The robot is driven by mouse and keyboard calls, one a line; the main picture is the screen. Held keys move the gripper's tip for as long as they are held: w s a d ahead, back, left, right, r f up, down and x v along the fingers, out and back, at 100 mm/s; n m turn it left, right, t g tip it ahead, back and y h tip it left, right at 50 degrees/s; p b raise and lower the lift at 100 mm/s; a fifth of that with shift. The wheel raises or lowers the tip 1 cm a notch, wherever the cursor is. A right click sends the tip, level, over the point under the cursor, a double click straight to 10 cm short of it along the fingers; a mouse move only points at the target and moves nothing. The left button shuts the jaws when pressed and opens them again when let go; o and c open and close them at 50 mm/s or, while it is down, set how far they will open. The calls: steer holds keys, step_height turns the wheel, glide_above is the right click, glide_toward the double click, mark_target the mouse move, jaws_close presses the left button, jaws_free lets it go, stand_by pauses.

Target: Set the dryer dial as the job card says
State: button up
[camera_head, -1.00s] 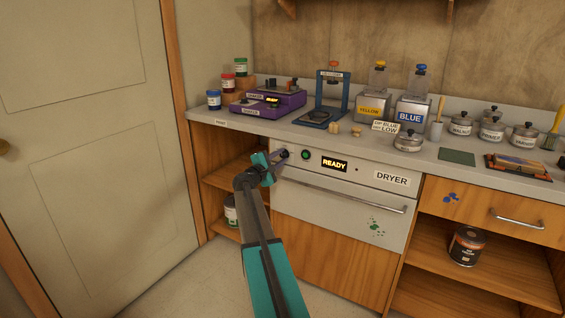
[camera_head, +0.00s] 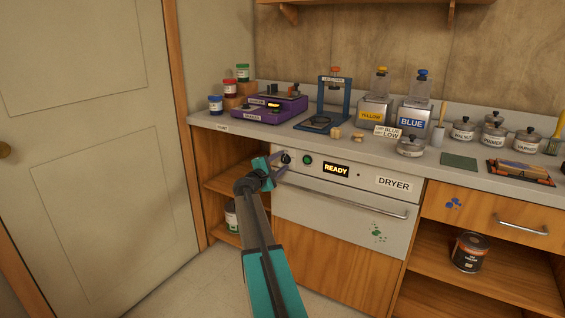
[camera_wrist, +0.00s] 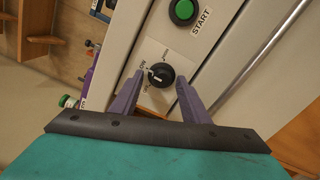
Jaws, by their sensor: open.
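The dryer (camera_head: 340,205) is a white-fronted unit under the counter with a lit READY display (camera_head: 336,169). Its dial (camera_head: 286,158) is a black round knob at the front's upper left. In the wrist view the dial (camera_wrist: 161,75) has a white mark toward the left of the picture; the labels around it are too small to read surely. My gripper (camera_wrist: 160,84) is open, its purple fingers on either side of the dial, with gaps visible. It also shows in the head view (camera_head: 277,171). The job card (camera_head: 388,131) on the counter shows BLUE and LOW.
The green START button (camera_wrist: 184,10) is close beyond the dial. The dryer handle (camera_head: 345,200) runs across below the panel. A purple shaker (camera_head: 270,108), yellow (camera_head: 372,112) and blue (camera_head: 412,118) containers and several lidded pots stand on the counter.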

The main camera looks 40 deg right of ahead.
steer(key=shift+s+a, duration=0.35)
steer(key=shift+a, duration=0.3)
steer(key=p+v, duration=0.1)
steer(key=v, duration=1.1)
steer(key=shift+a, duration=0.25)
steer(key=shift+w, duration=0.1)
